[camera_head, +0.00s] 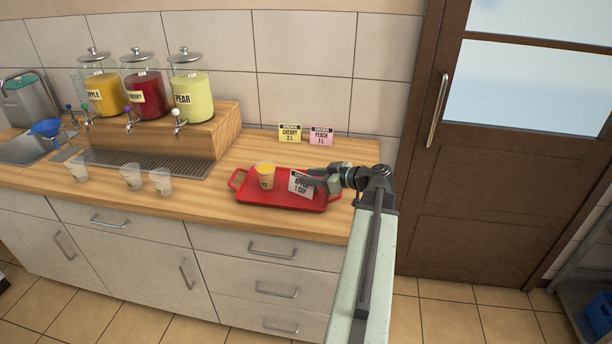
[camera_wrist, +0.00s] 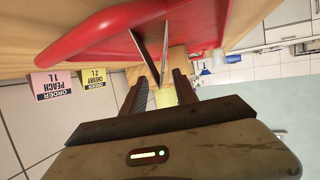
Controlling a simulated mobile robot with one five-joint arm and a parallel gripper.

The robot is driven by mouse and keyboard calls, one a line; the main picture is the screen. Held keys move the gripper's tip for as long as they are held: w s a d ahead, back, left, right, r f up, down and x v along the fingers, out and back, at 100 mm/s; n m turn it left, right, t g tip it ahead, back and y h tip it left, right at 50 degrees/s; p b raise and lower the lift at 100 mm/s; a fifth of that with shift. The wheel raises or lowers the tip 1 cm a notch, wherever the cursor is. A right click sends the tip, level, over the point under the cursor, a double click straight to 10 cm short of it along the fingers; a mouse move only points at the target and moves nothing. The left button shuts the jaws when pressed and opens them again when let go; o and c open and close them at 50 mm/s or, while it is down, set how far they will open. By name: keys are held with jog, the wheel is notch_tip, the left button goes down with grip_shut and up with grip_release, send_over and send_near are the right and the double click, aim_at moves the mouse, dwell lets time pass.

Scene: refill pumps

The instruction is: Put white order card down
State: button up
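The white order card (camera_head: 300,184), with "APPLE 1 CUP" partly readable on it, stands tilted on the right part of the red tray (camera_head: 318,207). In the wrist view, which is upside down, the card (camera_wrist: 150,50) shows nearly edge-on as two thin panels spreading toward the tray (camera_wrist: 110,28). My gripper (camera_head: 315,180) is at the card's upper right. In the wrist view my gripper's fingers (camera_wrist: 160,76) are apart, with gaps beside the card's narrow top edge between them. A cup with yellow-orange drink (camera_head: 265,177) stands on the tray left of the card.
A yellow cherry card (camera_head: 290,134) and a pink peach card (camera_head: 321,136) stand against the back wall. Three clear cups, one here (camera_head: 161,181), stand near the counter's front edge. Drink jars (camera_head: 189,91) stand on a wooden stand. Counter between stand and tray is clear.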

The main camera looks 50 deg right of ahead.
jog(key=p+v, duration=0.2)
jog(key=v, duration=0.7)
jog(key=shift+s+r+p, duration=0.15)
jog(key=shift+s+p, duration=0.2)
jog(key=shift+d, duration=0.1)
